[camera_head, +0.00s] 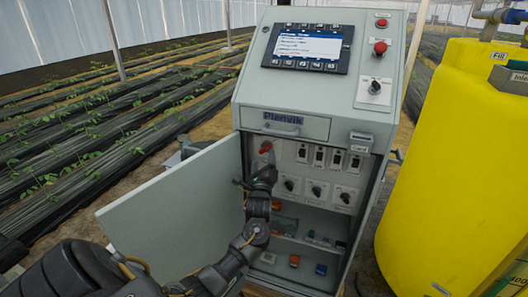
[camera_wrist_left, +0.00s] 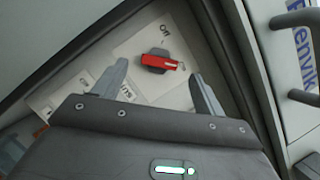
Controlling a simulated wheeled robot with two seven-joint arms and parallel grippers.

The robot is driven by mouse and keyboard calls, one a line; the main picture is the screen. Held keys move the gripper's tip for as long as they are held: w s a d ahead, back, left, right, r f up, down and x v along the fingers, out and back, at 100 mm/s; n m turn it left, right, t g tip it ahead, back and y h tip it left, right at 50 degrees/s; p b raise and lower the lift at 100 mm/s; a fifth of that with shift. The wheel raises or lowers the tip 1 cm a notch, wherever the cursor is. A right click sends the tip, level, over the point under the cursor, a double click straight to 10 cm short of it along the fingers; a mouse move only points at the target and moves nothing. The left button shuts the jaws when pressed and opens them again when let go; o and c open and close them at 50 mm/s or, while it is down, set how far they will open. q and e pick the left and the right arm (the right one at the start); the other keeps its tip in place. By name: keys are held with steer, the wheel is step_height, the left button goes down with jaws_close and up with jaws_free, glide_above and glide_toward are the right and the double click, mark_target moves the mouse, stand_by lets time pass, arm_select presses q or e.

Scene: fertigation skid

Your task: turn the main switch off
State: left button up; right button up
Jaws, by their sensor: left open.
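The main switch (camera_head: 265,147) is a red rotary handle at the upper left inside the open cabinet. In the left wrist view the red handle (camera_wrist_left: 158,62) sits on a dark round base on a white plate, with an "Off" label beside it. The red bar lies nearly level in that picture and does not point at "Off". My left gripper (camera_head: 263,160) is just in front of the switch and partly covers its lower area. In the wrist view my open left gripper (camera_wrist_left: 160,82) has its fingers spread either side of the handle, apart from it. My right gripper is out of view.
The cabinet door (camera_head: 175,210) stands open to the left, beside my left arm. Several black knobs (camera_head: 317,190) lie right of the switch, with small items on shelves below. A drawer with a handle (camera_head: 282,130) is just above. A yellow tank (camera_head: 455,170) stands right.

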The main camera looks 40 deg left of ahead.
mark_target(264, 150)
arm_select(q)
steer(key=x, duration=0.5)
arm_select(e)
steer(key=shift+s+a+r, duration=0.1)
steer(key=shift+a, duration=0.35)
